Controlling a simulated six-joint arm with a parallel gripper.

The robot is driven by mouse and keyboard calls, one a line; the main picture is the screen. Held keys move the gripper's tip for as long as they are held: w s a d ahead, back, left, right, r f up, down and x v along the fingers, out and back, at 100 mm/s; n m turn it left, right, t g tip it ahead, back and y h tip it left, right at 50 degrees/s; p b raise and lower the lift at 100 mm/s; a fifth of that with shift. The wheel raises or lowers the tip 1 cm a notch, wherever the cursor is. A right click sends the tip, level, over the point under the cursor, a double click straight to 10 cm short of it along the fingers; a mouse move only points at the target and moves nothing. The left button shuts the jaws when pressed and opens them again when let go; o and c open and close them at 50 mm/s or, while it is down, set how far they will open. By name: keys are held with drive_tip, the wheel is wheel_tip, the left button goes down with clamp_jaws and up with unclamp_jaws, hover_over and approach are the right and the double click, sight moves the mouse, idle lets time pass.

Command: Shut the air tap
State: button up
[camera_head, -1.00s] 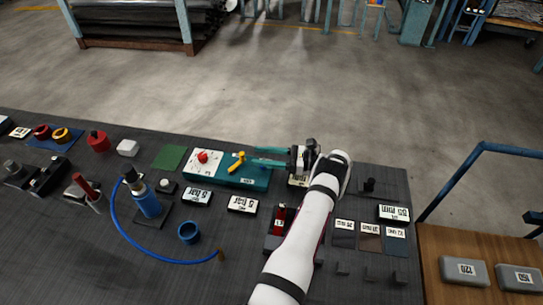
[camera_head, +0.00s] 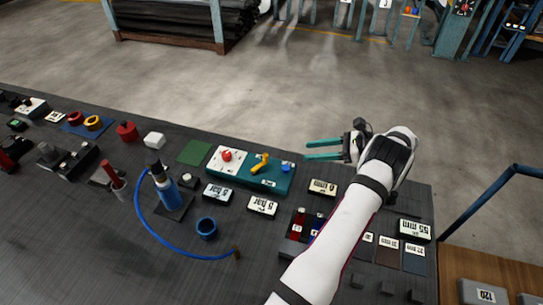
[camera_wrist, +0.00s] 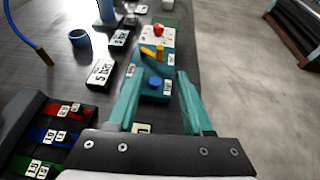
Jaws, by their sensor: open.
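A teal box (camera_head: 240,183) stands near the far edge of the bench. A yellow lever (camera_head: 260,161), which looks like the air tap's handle, sits on it and lies slantwise. A red knob (camera_head: 227,155) on a white plate is to its left and a blue knob (camera_head: 286,168) to its right. My gripper (camera_head: 308,150) is open and empty, right of the box and apart from the lever. In the wrist view, the blue knob (camera_wrist: 154,82) shows between the open teal fingers (camera_wrist: 160,73), with the yellow lever (camera_wrist: 152,53) beyond it.
Labelled plates (camera_head: 263,206), a blue bottle (camera_head: 164,188) with a blue hose (camera_head: 150,228) and a blue cup (camera_head: 207,228) stand nearer on the bench. A rack of red and blue pieces (camera_head: 297,228) is beside my arm. Open floor lies beyond the bench.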

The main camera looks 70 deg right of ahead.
sight(266, 155)
drive_tip(key=x, duration=1.5)
drive_tip(key=shift+w, duration=0.1)
drive_tip(key=shift+c, duration=0.2)
clamp_jaws()
